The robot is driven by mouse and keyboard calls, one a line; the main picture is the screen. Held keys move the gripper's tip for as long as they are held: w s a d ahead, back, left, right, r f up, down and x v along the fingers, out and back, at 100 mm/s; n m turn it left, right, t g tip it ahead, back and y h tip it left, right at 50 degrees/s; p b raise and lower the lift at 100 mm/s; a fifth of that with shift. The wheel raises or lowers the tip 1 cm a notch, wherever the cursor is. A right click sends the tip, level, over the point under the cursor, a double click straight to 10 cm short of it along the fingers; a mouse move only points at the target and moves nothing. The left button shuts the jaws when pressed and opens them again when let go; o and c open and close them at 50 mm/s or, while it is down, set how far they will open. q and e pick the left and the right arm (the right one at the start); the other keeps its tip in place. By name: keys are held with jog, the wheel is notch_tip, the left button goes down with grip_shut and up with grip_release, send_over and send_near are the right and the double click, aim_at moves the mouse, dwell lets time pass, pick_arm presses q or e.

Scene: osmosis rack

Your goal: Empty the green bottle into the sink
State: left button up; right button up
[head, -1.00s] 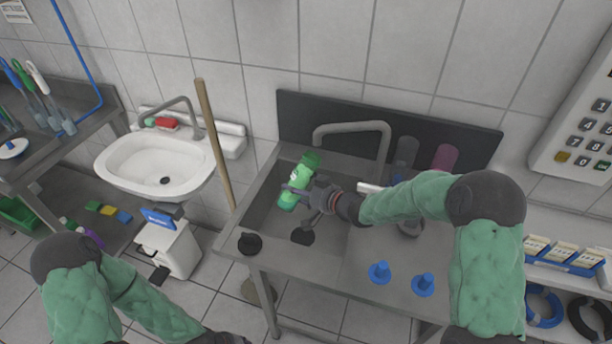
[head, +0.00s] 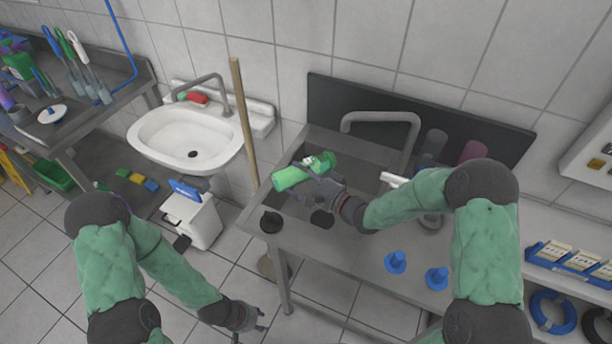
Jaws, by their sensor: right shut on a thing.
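The green bottle (head: 290,178) is tilted far over, close to lying level, above the left part of the steel sink (head: 262,196). My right gripper (head: 314,182) is shut on the bottle from the right and hides part of its side. A white patch shows near the bottle's right end. No liquid is visible coming from it. My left gripper (head: 250,330) is low at the bottom edge, in front of the steel unit. Its fingers look spread and empty, partly cut off by the frame.
A grey tap (head: 380,117) arches behind the bottle. Blue stoppers (head: 395,262) stand on the steel top at right. A black cap-like object (head: 271,222) sits at the front left corner. A wooden pole (head: 244,120) and white washbasin (head: 188,140) are left.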

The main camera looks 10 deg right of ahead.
aim_at(302, 162)
jog(key=r+m+p, duration=0.2)
jog(key=r, duration=0.1)
jog(key=shift+w+d+r+m+t+y, duration=0.1)
jog(key=shift+d+r+m+t+y, duration=0.1)
jog(key=shift+m+t+y, duration=0.2)
jog(key=shift+d+r+m+t+p, duration=0.15)
jog(key=shift+r+m+t+p, duration=0.45)
jog(key=shift+r+m+p, duration=0.55)
jog(key=shift+m, duration=0.35)
